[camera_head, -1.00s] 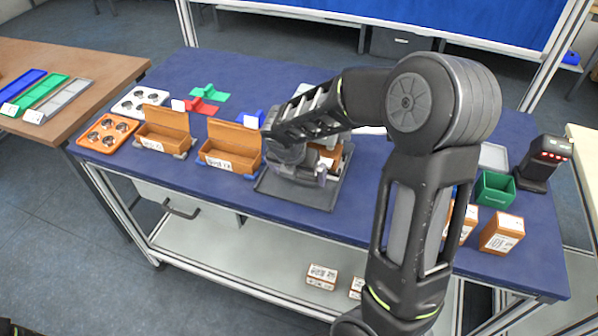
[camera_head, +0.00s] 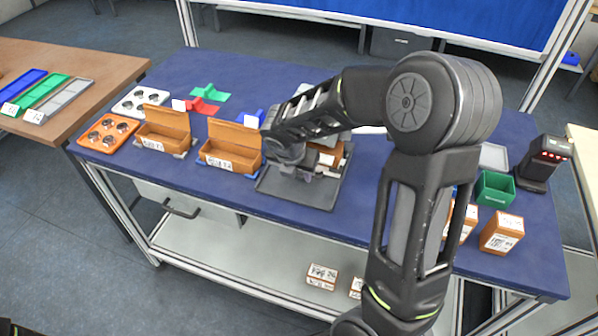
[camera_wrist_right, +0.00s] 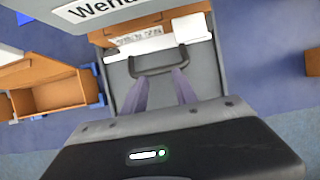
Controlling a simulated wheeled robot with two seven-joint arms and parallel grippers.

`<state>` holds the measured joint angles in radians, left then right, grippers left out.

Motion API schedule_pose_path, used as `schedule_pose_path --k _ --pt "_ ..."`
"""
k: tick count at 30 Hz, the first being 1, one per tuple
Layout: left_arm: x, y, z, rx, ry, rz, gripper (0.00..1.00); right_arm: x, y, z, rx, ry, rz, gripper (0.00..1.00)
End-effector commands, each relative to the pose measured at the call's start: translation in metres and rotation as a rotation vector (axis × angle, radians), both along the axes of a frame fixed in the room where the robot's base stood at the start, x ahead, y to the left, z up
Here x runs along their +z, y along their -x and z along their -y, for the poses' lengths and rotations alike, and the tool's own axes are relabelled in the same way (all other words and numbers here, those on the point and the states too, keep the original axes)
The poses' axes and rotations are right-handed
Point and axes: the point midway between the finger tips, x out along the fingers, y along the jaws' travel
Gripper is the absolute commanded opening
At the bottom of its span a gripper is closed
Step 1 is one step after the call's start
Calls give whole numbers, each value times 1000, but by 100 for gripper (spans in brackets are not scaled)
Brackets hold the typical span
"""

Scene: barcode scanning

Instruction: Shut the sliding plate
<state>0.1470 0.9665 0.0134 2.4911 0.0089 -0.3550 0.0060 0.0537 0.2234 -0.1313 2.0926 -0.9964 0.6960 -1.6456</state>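A grey sliding plate (camera_wrist_right: 205,83) with a dark U-shaped handle (camera_wrist_right: 158,64) shows in the right wrist view. My right gripper (camera_wrist_right: 161,82) has its two fingers apart, with the tips at the handle; I cannot tell whether they touch it. In the head view my right gripper (camera_head: 297,168) is low over the dark grey tray-like base (camera_head: 300,193) in the middle of the blue table. My wrist hides most of the plate and handle there.
Two open brown boxes (camera_head: 230,146) stand left of the base. An orange tray with round wells (camera_head: 107,134) is further left. A green bin (camera_head: 494,188), a black scanner stand (camera_head: 543,165) and labelled brown boxes (camera_head: 502,234) are on the right. The table's front edge is clear.

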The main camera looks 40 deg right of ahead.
Motion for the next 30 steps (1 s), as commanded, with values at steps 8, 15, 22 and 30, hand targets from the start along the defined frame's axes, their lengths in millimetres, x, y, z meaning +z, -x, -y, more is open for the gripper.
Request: schedule_pose_path --k 8,15,22,30 --pt "-1 0 0 0 0 0 0 -5 5 2 -7 1 -16 8" --pt "-1 0 0 0 0 0 0 -4 4 2 -6 1 -12 0" --pt "0 0 0 0 0 0 0 -2 2 1 -4 1 -7 0" --pt "0 0 0 0 0 0 0 -1 2 1 -2 1 -5 19"
